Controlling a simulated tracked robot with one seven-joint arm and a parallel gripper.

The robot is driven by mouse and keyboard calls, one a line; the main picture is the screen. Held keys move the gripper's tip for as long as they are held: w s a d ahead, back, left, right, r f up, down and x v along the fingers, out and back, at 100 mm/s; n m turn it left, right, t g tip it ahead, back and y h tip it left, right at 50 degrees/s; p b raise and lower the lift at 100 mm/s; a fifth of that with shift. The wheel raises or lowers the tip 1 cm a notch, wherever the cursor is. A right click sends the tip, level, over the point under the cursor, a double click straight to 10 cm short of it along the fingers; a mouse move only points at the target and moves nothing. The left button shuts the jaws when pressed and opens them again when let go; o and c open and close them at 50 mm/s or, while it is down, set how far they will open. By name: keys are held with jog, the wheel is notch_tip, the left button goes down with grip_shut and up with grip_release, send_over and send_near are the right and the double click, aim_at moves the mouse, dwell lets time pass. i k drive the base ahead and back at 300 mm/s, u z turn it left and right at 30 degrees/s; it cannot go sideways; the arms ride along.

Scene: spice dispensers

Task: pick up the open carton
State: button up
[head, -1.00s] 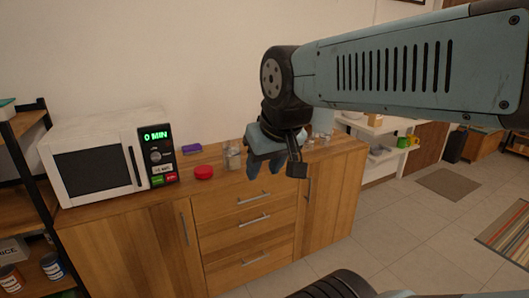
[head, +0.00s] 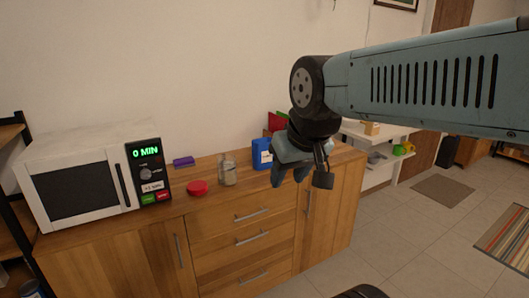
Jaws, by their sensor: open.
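A blue carton (head: 261,154) with a pale label stands upright on the wooden cabinet top (head: 212,205), partly behind my gripper. Its top is too small to tell whether it is open. A red and green item (head: 277,122) shows behind it, mostly hidden by my wrist. My gripper (head: 289,180) is open with its fingers pointing down. In the picture it sits just right of and below the blue carton, over the cabinet's front edge. It holds nothing that I can see.
A glass jar (head: 228,172), a red round lid (head: 197,188) and a purple block (head: 183,162) stand left of the carton. A white microwave (head: 85,180) fills the left end. White shelves (head: 375,135) stand at the right. Open tiled floor lies in front right.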

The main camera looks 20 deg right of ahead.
aim_at(262, 160)
jog(key=z, duration=0.4)
jog(key=i, duration=1.35)
jog(key=u, duration=0.05)
